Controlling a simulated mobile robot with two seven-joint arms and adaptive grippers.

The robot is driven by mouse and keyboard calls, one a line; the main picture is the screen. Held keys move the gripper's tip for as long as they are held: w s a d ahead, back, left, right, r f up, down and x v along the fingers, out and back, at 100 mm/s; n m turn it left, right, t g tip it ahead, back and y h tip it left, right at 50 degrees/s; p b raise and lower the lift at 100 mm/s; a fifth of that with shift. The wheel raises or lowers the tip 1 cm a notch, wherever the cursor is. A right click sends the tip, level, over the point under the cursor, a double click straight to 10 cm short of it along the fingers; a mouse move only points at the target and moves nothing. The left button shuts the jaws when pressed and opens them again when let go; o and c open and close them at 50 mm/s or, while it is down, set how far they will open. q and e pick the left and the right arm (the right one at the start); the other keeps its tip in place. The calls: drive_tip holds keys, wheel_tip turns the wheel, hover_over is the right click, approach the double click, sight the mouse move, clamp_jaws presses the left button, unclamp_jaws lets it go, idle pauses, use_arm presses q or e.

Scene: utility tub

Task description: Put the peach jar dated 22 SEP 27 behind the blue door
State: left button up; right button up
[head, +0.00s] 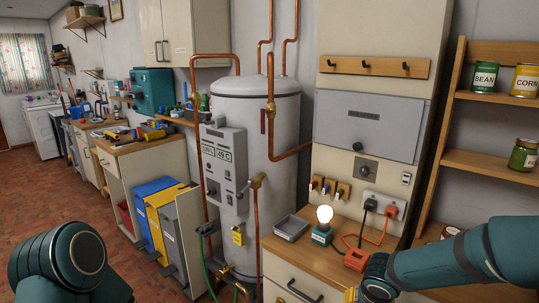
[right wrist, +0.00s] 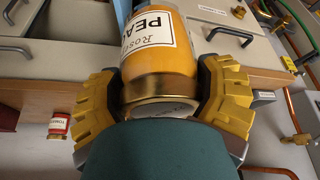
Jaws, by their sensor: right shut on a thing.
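In the right wrist view my right gripper (right wrist: 162,85) has its yellow-padded fingers shut on a jar of orange contents (right wrist: 155,62). The jar's metal lid is towards the wrist. In the head view only a little of the right gripper (head: 352,294) shows at the bottom edge, and the jar is not visible there. My left arm shows at lower left, its gripper out of view. I cannot make out a blue door in either view.
Shelves at right hold a bean can (head: 485,79), a corn can (head: 526,80) and a green jar (head: 523,155). A boiler (head: 255,130) stands mid-view.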

drive_tip(key=s+a+f+n+y, duration=0.1)
drive_tip(key=s+a+f+n, duration=0.2)
drive_tip(key=s+a+f, duration=0.3)
drive_tip(key=shift+s+a+f+n, duration=0.3)
drive_tip(key=shift+s+f, duration=0.05)
drive_tip(key=shift+s, duration=0.85)
